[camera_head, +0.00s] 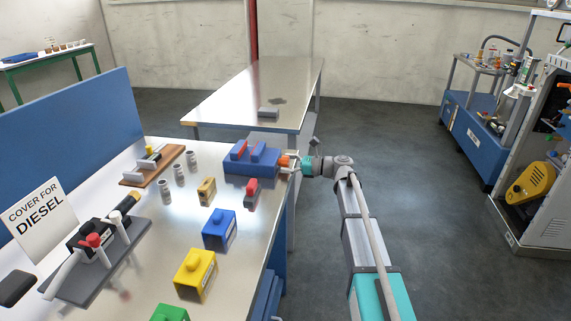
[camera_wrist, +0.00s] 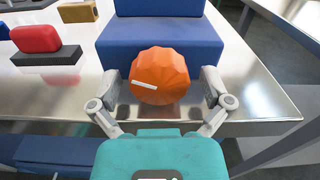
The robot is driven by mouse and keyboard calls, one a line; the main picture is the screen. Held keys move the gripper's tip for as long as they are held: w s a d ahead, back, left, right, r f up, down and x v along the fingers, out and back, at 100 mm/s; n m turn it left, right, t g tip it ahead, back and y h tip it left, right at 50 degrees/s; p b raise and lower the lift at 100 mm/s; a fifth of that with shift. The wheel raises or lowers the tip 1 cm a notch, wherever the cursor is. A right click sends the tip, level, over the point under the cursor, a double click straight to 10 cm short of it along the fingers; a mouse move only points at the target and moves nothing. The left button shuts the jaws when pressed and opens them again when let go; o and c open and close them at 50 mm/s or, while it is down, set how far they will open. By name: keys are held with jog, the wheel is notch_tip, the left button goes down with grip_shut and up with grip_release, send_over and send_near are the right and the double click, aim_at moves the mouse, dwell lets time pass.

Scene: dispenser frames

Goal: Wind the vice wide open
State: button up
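The vice (camera_head: 250,164) is a blue block at the right edge of the metal bench, with a red upright piece (camera_head: 239,150) and a blue upright jaw (camera_head: 258,152) on top, a gap between them. Its orange faceted knob (camera_wrist: 160,76) faces my wrist camera, a white mark on its lower left. The knob also shows in the head view (camera_head: 284,161). My gripper (camera_wrist: 160,82) is open, one finger on each side of the knob, with a visible gap at both sides. The vice's blue body (camera_wrist: 160,40) fills the view behind the knob.
A red-topped block (camera_head: 251,191) and a tan block (camera_head: 207,190) stand near the vice. Blue (camera_head: 219,229) and yellow (camera_head: 195,273) blocks stand nearer. A second metal table (camera_head: 250,93) lies behind, a small grey block (camera_head: 269,112) on it. Open floor is to the right.

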jog(key=c, duration=1)
jog(key=shift+n, duration=2.3)
jog(key=o, duration=1.2)
jog(key=shift+c, duration=0.2)
jog(key=shift+d, duration=0.1)
jog(key=s+d, duration=0.2)
jog(key=d, duration=0.9)
jog(key=shift+s+d, duration=0.15)
jog(key=shift+d, duration=0.1)
